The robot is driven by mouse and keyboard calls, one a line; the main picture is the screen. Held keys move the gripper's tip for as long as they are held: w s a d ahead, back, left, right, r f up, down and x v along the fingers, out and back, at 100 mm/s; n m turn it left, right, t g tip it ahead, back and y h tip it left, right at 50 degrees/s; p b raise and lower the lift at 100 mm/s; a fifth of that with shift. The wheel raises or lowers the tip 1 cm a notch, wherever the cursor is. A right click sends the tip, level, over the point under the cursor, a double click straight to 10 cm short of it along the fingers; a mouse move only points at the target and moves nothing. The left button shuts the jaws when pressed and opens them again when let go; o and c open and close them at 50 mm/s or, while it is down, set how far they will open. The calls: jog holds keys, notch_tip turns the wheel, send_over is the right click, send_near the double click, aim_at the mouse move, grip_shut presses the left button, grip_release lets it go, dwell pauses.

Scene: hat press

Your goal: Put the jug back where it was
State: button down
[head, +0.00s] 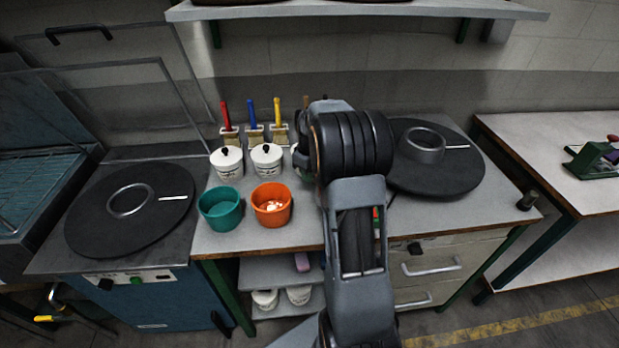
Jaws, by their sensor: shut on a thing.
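My arm rises through the middle of the picture and its dark wrist hides much of the bench behind it. Only a grey edge of my gripper (304,124) shows at the wrist's left side. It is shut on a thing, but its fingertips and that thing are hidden. I cannot make out a jug for sure. The grey bench top (229,241) lies around the wrist, with a teal pot (221,208) and an orange pot (271,205) left of my arm. The orange pot has something pale inside.
White lidded jars (227,163) and brushes (254,134) stand behind the pots. A black round plate with a metal ring (425,146) is right of my wrist. Another round plate (131,212) is on the left machine. A shelf (357,10) hangs above. The bench's front right is mostly clear.

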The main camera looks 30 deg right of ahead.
jog(key=shift+f, duration=0.9)
jog(key=shift+f, duration=0.1)
jog(key=c, duration=1.1)
grip_release()
jog(key=shift+f, duration=0.1)
notch_tip(320, 180, up, 12)
jog(key=shift+a+f, duration=0.1)
jog(key=s+a+f+m+t, duration=0.1)
jog(key=s+a+m+t, duration=0.2)
jog(key=s+a, duration=1.5)
jog(key=shift+s+a+m+t, duration=0.2)
jog(key=shift+s+m+t, duration=0.2)
jog(key=shift+s, duration=0.3)
